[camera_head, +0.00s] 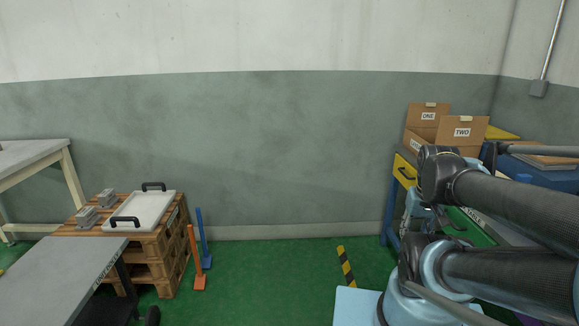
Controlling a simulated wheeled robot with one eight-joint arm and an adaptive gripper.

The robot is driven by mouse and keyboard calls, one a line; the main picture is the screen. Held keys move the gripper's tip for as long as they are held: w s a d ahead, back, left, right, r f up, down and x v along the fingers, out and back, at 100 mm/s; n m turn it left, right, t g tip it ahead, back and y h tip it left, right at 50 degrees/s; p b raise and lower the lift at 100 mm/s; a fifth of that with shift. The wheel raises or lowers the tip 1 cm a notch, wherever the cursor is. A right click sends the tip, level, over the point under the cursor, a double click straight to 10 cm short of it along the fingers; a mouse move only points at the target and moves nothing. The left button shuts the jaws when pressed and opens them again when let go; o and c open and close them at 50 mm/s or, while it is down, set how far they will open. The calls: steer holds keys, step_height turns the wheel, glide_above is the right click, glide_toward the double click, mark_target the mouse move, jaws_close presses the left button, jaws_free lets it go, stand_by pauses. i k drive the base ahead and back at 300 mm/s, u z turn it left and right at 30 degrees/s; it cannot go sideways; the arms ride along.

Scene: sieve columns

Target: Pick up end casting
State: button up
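Two small grey metal-looking blocks sit on the left part of a wooden pallet stack (166,246) at the left. The nearer block (86,217) and the farther block (107,198) stand apart, beside a white tray. They may be castings; I cannot tell whether either is the end casting. My arm is folded at the right, far from the blocks. A dark claw-like part (453,219) among my arm links may be my gripper; its opening and anything in it cannot be made out.
The white tray (146,211) has black handles. Orange (196,258) and blue (203,238) posts stand beside the pallets. A grey cart top (62,276) is in front left. Boxes marked ONE (428,116) and TWO (462,133) stand at right. Green floor is clear mid-view.

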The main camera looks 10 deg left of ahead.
mark_target(107, 199)
steer(key=u, duration=0.25)
steer(key=i, duration=1.1)
steer(key=u, duration=0.7)
steer(key=i, duration=1.1)
steer(key=u, duration=1.35)
steer(key=i, duration=1.15)
steer(key=u, duration=0.6)
